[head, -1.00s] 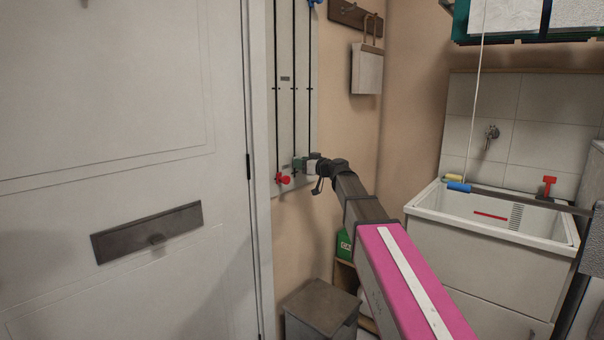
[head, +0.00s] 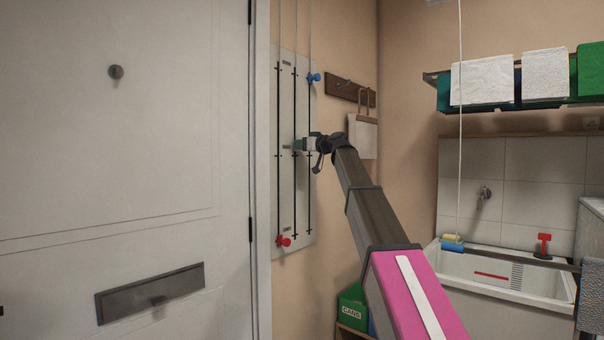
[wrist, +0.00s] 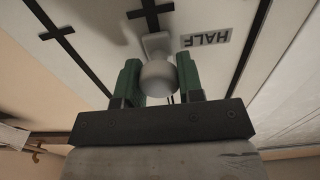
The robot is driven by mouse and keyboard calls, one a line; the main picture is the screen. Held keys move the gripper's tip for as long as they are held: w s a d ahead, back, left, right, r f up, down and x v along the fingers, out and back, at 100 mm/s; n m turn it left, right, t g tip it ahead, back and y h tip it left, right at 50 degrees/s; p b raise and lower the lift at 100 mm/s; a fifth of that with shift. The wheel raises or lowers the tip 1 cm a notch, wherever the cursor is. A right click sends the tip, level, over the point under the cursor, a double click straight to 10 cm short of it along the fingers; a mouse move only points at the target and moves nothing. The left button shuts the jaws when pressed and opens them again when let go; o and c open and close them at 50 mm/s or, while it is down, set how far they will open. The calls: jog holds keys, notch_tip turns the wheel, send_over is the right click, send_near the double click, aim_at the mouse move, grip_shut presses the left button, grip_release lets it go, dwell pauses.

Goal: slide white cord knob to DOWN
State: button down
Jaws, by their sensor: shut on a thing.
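The white cord knob (wrist: 158,79) is a pale round knob on a small white base. It sits between the two green fingers of my gripper (wrist: 159,66), beside the HALF label (wrist: 206,38). In the head view my gripper (head: 301,145) is shut at the middle of the grey cord board (head: 304,220), hiding the knob there. The board has dark vertical tracks with cross ticks and small labels at top, middle and bottom. The lower label (head: 285,232) is too small to read. A red knob (head: 284,241) is low on the left track; a blue knob (head: 313,77) is high on the right.
A white door (head: 120,180) stands left of the board. A hook rail (head: 350,90) with a hanging pale item (head: 363,135) is close right of my gripper. A sink (head: 500,285) and a shelf of towels (head: 484,80) are farther right. The track below my gripper looks clear.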

aim_at(295, 75)
notch_tip(295, 75, up, 28)
jog(key=shift+r, duration=0.25)
jog(key=c, duration=0.8)
grip_release()
jog(key=v, duration=1.1)
jog(key=shift+a, duration=0.1)
jog(key=shift+f, duration=0.1)
